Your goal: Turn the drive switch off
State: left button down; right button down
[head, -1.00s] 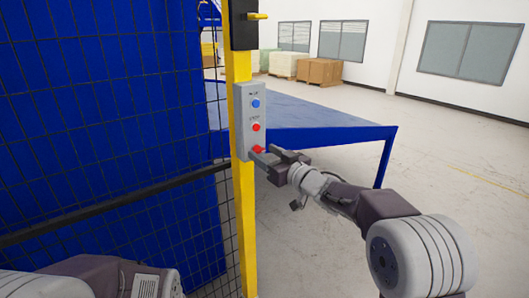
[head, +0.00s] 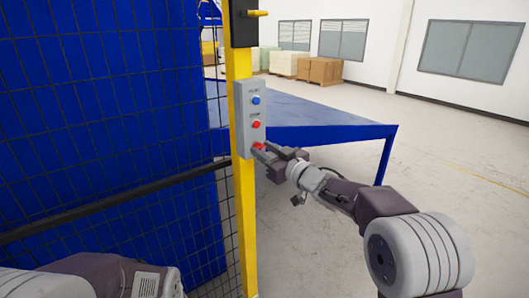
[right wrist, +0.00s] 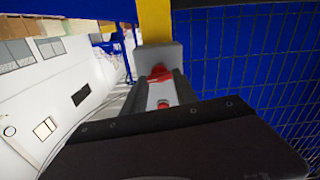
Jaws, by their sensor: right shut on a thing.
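A grey control box (head: 249,95) is fixed to the yellow post. It carries a blue button (head: 256,100) at the top, a red button (head: 256,124) in the middle and a red drive switch (head: 258,146) at the bottom. My right gripper (head: 264,151) reaches in from the right and is shut on the drive switch. In the right wrist view, the red switch (right wrist: 159,73) sits between the two fingers, with another red button (right wrist: 163,105) nearer the camera. The switch's exact turn is too small to tell. My left gripper is out of view; only part of my left arm shows.
A dark mesh fence with a blue panel (head: 100,110) fills the left, ending at the yellow post (head: 247,220). A black latch unit (head: 241,25) sits above the box. A blue table (head: 320,136) stands behind my right arm. Open floor lies to the right.

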jog(key=n+b, duration=0.2)
jog(key=n, duration=0.2)
jog(key=shift+f, duration=0.15)
jog(key=shift+s+a+f+n+b, duration=0.1)
jog(key=shift+n+b, duration=1.3)
jog(key=shift+n, duration=1.7)
jog(key=shift+f+n+b, duration=0.1)
jog(key=shift+n+b, duration=1.3)
jog(key=shift+n, duration=1.7)
jog(key=shift+r, duration=0.1)
jog(key=c, duration=1)
grip_release()
jog(key=shift+o, duration=0.2)
